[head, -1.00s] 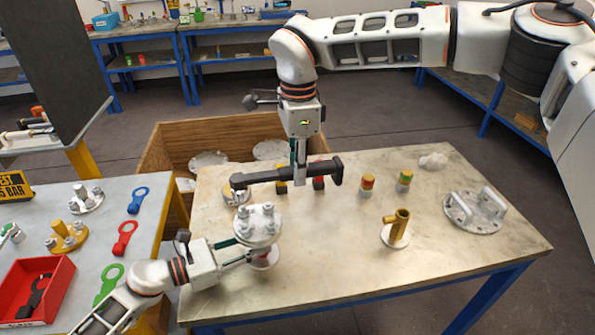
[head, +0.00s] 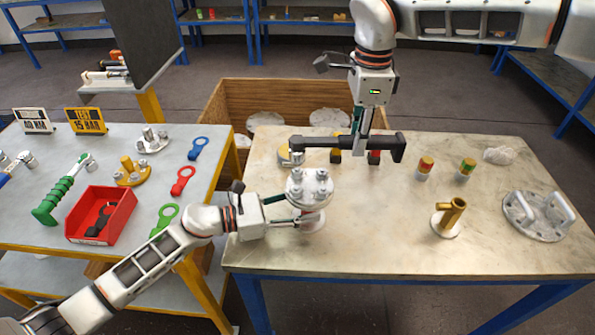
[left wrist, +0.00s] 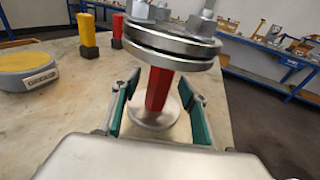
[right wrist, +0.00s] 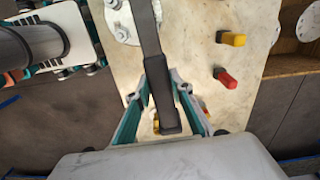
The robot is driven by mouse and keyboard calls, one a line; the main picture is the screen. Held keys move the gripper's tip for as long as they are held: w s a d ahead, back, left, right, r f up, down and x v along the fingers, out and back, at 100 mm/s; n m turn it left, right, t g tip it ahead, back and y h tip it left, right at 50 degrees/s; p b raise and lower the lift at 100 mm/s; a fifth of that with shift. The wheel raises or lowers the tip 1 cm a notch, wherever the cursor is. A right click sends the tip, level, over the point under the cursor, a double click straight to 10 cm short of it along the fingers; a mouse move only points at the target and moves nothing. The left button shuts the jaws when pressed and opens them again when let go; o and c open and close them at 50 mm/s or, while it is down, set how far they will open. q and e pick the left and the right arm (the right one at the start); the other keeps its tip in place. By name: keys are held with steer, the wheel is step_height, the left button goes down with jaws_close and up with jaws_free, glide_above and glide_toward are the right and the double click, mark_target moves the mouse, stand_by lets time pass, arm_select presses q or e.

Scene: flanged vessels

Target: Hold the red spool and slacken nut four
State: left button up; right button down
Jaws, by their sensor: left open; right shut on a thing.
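The red spool (left wrist: 158,88) stands upright on the table between metal flanges, with several nuts on its bolted top flange (head: 309,186). Number marks on the nuts cannot be read, so I cannot tell which is nut four. My left gripper (left wrist: 160,112) is open, its fingers on either side of the red body with visible gaps; it also shows in the head view (head: 292,212). My right gripper (head: 362,142) is shut on a long black wrench (head: 335,143), held level above the table behind the spool. The wrench also shows in the right wrist view (right wrist: 160,80).
A brass pipe fitting (head: 448,218) and a handled flange (head: 540,215) stand to the right. Yellow and red blocks (right wrist: 226,78) stand behind the wrench. A left table holds a red bin (head: 100,215) and coloured spanners.

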arm_select(q)
steer(key=v, duration=1.2)
